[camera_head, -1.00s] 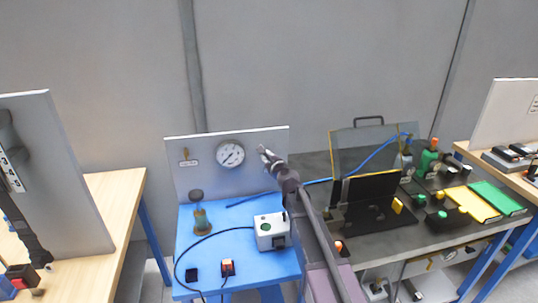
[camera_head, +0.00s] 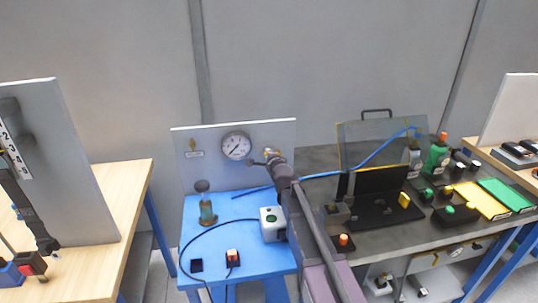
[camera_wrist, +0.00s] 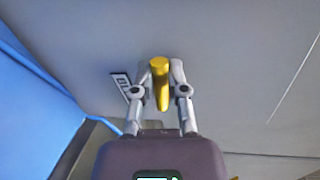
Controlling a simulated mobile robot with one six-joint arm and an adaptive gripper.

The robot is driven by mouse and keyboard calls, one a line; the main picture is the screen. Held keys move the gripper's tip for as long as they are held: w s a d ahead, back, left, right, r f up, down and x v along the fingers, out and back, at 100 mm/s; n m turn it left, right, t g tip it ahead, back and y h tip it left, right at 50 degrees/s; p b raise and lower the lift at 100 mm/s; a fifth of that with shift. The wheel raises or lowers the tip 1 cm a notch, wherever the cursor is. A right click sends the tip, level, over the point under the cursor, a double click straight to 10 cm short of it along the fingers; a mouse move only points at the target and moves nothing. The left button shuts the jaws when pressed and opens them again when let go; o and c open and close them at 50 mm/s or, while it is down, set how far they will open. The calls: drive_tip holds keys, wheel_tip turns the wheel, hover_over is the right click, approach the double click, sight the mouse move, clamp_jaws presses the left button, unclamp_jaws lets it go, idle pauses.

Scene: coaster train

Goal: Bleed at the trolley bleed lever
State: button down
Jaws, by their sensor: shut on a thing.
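A yellow lever (camera_wrist: 161,92) stands out from the grey panel in the wrist view, with a small dark-and-white label (camera_wrist: 122,85) beside it. My gripper (camera_wrist: 164,72) is shut on this lever, one finger on each side. In the head view my gripper (camera_head: 267,158) is at the upright panel (camera_head: 222,178), right of and a little below the round pressure gauge (camera_head: 236,146). The lever is hidden there behind the gripper. The gauge needle is too small to read surely. The label's writing cannot be read fully.
The blue trolley top (camera_head: 215,262) holds a white box (camera_head: 272,224), a brass-and-dark fitting (camera_head: 207,208) and a red switch (camera_head: 233,258). A dark bench (camera_head: 375,240) with several parts stands at right. A wooden table (camera_head: 118,205) stands at left.

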drive_tip(key=shift+f+n+h, duration=0.3)
drive_tip(key=shift+f+n, duration=0.1)
drive_tip(key=shift+n, duration=0.4)
drive_tip(key=c, duration=0.7)
unclamp_jaws()
drive_tip(key=shift+o, duration=0.2)
drive_tip(key=shift+r+m, duration=0.2)
drive_tip(key=shift+m, duration=0.1)
